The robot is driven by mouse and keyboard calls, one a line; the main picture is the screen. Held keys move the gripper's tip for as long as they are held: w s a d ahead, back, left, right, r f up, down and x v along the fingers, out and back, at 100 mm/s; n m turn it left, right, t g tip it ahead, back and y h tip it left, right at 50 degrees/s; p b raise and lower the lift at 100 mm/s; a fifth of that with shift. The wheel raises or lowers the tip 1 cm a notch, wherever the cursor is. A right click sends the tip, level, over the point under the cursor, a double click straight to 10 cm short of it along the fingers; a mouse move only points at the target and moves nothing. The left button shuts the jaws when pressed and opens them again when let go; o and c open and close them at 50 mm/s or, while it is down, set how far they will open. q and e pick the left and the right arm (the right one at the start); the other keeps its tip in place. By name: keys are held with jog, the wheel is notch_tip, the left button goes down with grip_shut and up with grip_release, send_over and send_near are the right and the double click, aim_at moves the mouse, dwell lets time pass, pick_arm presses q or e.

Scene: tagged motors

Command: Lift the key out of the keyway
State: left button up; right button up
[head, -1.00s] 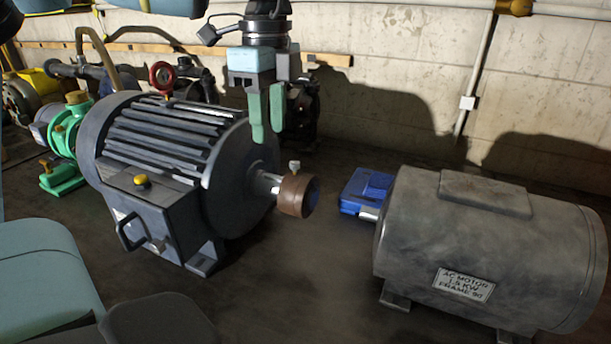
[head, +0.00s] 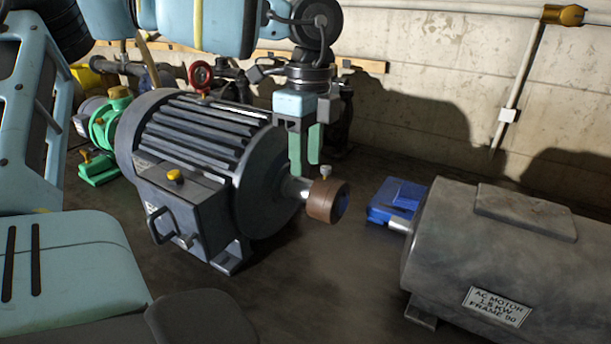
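The dark grey finned motor (head: 200,140) stands left of centre in the head view. Its short metal shaft (head: 296,189) points right and carries a brown hub (head: 325,203) at its end. A small light knob (head: 326,172) stands up on top of the hub. I cannot make out the key and the keyway clearly. My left gripper (head: 306,168) hangs fingers-down with two green fingers and a narrow gap between them. It looks open and empty. Its tips appear just above the shaft, left of the knob. My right gripper is not in view.
A second grey motor (head: 505,255) with a label lies at the right. A blue box (head: 392,198) sits on the floor beside it. A green pump (head: 105,125) stands at the far left. A red-rimmed gauge (head: 200,73) rises behind the finned motor. Bare floor lies between the motors.

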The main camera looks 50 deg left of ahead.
aim_at(306, 180)
pick_arm(q)
jog(key=shift+f, duration=1.5)
jog(key=c, duration=0.7)
grip_shut()
jog(key=shift+f, duration=0.1)
